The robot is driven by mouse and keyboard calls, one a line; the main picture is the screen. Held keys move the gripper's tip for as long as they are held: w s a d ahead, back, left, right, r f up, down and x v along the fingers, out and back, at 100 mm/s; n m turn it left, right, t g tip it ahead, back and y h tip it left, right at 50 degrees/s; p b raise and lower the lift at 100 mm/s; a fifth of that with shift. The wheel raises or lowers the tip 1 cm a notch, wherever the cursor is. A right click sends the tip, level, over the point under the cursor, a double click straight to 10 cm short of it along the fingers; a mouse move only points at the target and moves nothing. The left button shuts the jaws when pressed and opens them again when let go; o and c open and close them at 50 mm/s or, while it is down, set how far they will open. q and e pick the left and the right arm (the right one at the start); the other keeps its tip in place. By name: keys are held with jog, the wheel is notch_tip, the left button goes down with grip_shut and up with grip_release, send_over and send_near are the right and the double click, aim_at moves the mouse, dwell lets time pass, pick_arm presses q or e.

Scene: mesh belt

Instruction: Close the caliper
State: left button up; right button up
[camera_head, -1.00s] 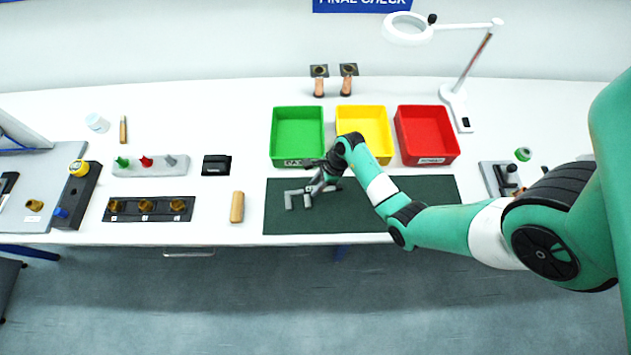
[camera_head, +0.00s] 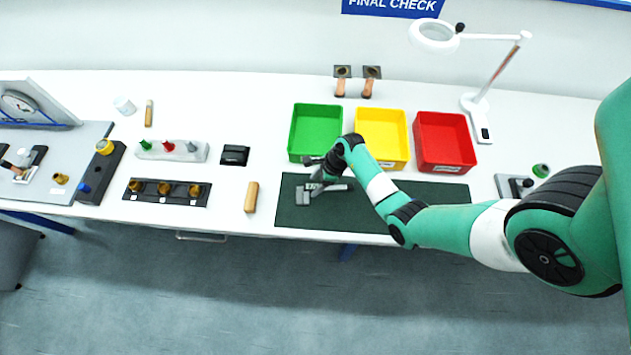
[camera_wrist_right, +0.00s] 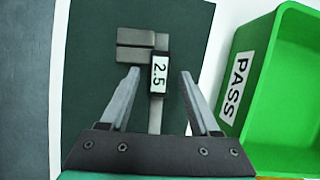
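The grey caliper (camera_head: 303,197) lies on the dark green mat (camera_head: 420,190). In the right wrist view the caliper (camera_wrist_right: 136,55) shows its two jaws side by side with only a thin dark line between them. Its slider carries a white label reading 2.5 (camera_wrist_right: 159,74), and the beam runs down toward my gripper. My right gripper (camera_head: 316,184) is over the caliper. In the wrist view the right gripper (camera_wrist_right: 159,72) is open, with one finger on each side of the slider and gaps visible beside it. My left gripper is not in view.
Green (camera_head: 315,130), yellow (camera_head: 381,136) and red (camera_head: 444,141) bins stand behind the mat. A magnifier lamp (camera_head: 480,104) stands at the back right. The mat's right part is clear except under my arm.

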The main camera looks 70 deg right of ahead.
jog(key=p+v, duration=0.3)
jog(key=v, duration=0.8)
jog(key=shift+s+r, duration=0.2)
jog(key=shift+r, duration=0.05)
jog(key=shift+d, duration=0.1)
